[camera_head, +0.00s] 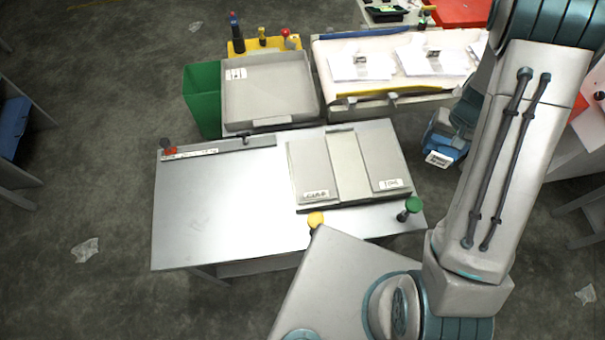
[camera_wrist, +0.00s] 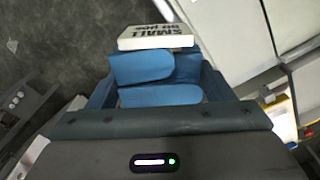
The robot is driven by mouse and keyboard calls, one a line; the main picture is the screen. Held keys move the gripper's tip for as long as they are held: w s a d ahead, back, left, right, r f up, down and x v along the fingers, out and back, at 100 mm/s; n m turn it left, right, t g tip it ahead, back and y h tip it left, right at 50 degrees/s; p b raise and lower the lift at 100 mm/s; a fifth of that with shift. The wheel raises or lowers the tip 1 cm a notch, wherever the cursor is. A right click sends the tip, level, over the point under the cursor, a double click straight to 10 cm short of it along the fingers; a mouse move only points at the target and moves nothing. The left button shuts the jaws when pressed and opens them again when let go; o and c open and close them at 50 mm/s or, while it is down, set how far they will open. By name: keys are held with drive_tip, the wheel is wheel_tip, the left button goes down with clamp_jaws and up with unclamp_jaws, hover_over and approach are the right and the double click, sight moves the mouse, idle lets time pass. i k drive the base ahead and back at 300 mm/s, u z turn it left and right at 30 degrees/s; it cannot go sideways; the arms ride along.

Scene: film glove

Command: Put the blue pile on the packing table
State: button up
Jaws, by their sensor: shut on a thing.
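The blue pile (camera_wrist: 150,68) shows in the wrist view as stacked blue folded pieces with a white card lettered "SMALL" at its far end. My gripper (camera_wrist: 158,92) is shut on it. In the head view the blue pile (camera_head: 446,145) hangs right of the tables with its white label facing forward, above the floor. My arm partly hides my gripper there. A table with a bare silver top (camera_head: 215,210) stands at the centre; I cannot tell for sure whether it is the packing table.
Two flat grey panels (camera_head: 312,165) with labels lie on the silver table's right half. Yellow (camera_head: 315,219) and green (camera_head: 411,205) knobs stand near its front edge. Behind are a grey tray (camera_head: 268,92), a green bin (camera_head: 202,98) and a paper-covered table (camera_head: 395,80).

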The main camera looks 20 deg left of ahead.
sight(219, 204)
drive_tip(key=z, duration=1)
drive_tip(key=k, duration=1.95)
drive_tip(key=u, duration=1)
drive_tip(key=i, duration=1)
drive_tip(key=u, duration=0.05)
